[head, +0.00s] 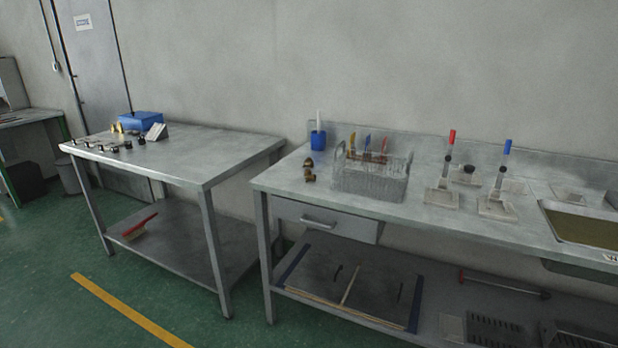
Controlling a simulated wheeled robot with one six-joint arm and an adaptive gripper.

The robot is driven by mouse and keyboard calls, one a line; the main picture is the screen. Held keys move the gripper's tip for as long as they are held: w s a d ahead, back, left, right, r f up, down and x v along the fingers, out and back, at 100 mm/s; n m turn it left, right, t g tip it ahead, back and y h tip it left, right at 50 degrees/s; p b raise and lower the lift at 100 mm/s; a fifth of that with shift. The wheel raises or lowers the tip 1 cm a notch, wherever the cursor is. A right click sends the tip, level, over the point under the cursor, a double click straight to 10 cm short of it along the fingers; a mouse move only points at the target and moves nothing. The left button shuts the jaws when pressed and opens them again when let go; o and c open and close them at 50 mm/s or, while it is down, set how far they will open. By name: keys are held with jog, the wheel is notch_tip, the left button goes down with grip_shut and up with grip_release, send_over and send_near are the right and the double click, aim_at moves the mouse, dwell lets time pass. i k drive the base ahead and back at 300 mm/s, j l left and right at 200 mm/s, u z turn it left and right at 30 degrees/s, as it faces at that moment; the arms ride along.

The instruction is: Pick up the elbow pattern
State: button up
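Small brown-gold pieces (309,175) lie on the steel bench (430,222), left of the wire basket (370,186). One of them may be the elbow pattern, but they are too small to tell its shape for sure. Nothing covers them from this side. My gripper is not in view.
The basket holds several coloured-handled tools. A blue cup (318,139) stands behind the brown pieces. Two clamp-like stands with red (452,137) and blue (507,147) handles stand to the right, before a sink (580,229). A left table (200,160) has small parts and a blue box (140,120).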

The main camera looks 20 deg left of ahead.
aim_at(308, 175)
jog(key=i+j, duration=0.2)
jog(key=j, duration=0.2)
jog(key=i+j, duration=0.15)
jog(key=j, duration=0.25)
jog(key=i+j, duration=0.2)
jog(key=j, duration=0.2)
jog(key=i+j, duration=0.2)
jog(key=j, duration=0.2)
jog(key=i+j, duration=0.15)
jog(key=j, duration=0.25)
jog(key=i+j, duration=0.2)
jog(key=j, duration=0.2)
jog(key=i, duration=0.2)
jog(key=j+u, duration=0.05)
